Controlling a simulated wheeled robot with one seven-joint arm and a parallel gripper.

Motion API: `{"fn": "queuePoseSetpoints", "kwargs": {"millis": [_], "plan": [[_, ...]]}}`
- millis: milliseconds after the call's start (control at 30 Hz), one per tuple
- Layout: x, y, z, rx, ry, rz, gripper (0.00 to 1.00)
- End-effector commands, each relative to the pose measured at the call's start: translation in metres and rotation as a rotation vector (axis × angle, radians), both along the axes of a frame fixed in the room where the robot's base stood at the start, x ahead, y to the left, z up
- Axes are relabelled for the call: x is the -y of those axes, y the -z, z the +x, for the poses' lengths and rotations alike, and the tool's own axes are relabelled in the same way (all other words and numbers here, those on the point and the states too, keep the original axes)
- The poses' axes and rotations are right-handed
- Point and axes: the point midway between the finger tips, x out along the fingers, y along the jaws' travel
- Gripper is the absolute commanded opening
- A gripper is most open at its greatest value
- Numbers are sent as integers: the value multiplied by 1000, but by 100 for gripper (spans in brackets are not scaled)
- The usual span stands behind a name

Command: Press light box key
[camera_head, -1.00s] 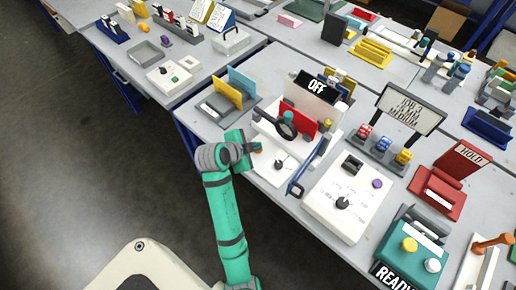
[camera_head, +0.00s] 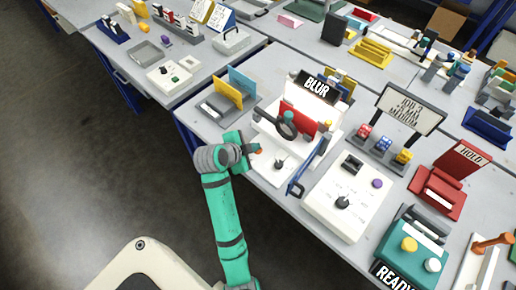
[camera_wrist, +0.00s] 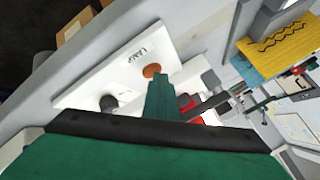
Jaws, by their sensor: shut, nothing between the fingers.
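The light box (camera_head: 268,131) is a white unit at the table's near edge, with a bright lit panel (camera_head: 298,96), a red plate (camera_head: 297,119), a dark ring lens and a black knob. Its sign (camera_head: 316,87) reads BLUR. Its round orange-brown key (camera_wrist: 152,71) sits by a label that seems to read LAMP; a bit of orange also shows in the head view (camera_head: 259,151). My gripper (camera_head: 251,147) is shut and empty at the box's near-left corner. In the wrist view, its green finger (camera_wrist: 162,90) ends right beside the key; I cannot tell whether they touch.
A white panel (camera_head: 325,205) with a black knob and a purple button stands to the right. A grey tray with yellow and blue plates (camera_head: 242,80) stands behind my gripper. Open floor lies to the left.

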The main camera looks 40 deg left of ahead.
Motion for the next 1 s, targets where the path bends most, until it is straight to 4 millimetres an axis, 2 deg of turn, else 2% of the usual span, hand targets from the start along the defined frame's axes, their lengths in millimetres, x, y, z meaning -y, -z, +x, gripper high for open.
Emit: {"fn": "queuePoseSetpoints", "kwargs": {"millis": [367,767,1000], "plan": [[2,3,0,-5,3,-3,0],[5,-5,3,-4,1,-3,0],[0,-8,0,-3,-9,-1,0]]}}
